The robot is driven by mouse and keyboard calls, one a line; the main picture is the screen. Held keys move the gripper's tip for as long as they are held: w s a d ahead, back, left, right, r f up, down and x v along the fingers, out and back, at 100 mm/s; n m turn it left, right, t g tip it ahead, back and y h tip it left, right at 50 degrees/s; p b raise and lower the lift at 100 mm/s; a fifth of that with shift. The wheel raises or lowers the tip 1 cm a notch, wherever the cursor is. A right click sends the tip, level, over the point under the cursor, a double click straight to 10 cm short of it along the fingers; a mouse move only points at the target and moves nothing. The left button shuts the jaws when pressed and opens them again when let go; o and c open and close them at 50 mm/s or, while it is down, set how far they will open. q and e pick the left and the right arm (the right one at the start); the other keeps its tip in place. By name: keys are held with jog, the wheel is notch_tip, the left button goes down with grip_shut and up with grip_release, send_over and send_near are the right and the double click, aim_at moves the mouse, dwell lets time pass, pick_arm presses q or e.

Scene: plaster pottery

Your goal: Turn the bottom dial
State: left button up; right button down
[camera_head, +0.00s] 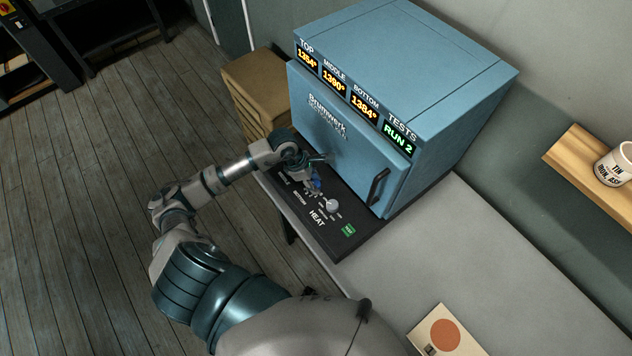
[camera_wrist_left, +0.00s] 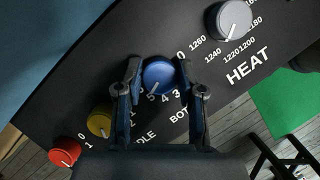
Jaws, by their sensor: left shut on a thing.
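The bottom dial is a round blue knob (camera_wrist_left: 159,74) on the black control panel (camera_head: 300,213), beside partly hidden lettering that starts "BOT". Its white mark points down and left in the left wrist view, near the 5. My left gripper (camera_wrist_left: 158,70) has one finger on each side of the knob and is shut on it. In the head view the left gripper (camera_head: 315,182) is over the panel and the blue knob (camera_head: 318,184) shows just at its fingers. My right gripper is not in view.
On the panel are a white HEAT dial (camera_wrist_left: 229,18), a yellow dial (camera_wrist_left: 100,121), a red dial (camera_wrist_left: 65,152) and a green button (camera_head: 348,230). The blue kiln (camera_head: 350,130) with a dark handle (camera_head: 378,187) rises right behind the panel. The grey table (camera_head: 470,250) is mostly clear.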

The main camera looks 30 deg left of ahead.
pick_arm(q)
jog(key=shift+s+a+f+n, duration=0.1)
jog(key=shift+a+f+n, duration=0.1)
jog(key=shift+n, duration=0.1)
dwell(0.5)
jog(key=o, duration=1.1)
jog(key=shift+o, duration=0.2)
jog(key=shift+a, duration=0.2)
jog(key=shift+a+r, duration=0.1)
jog(key=v, duration=1.1)
jog(key=shift+a+r, duration=0.25)
jog(key=shift+a, duration=0.05)
jog(key=shift+d, duration=0.15)
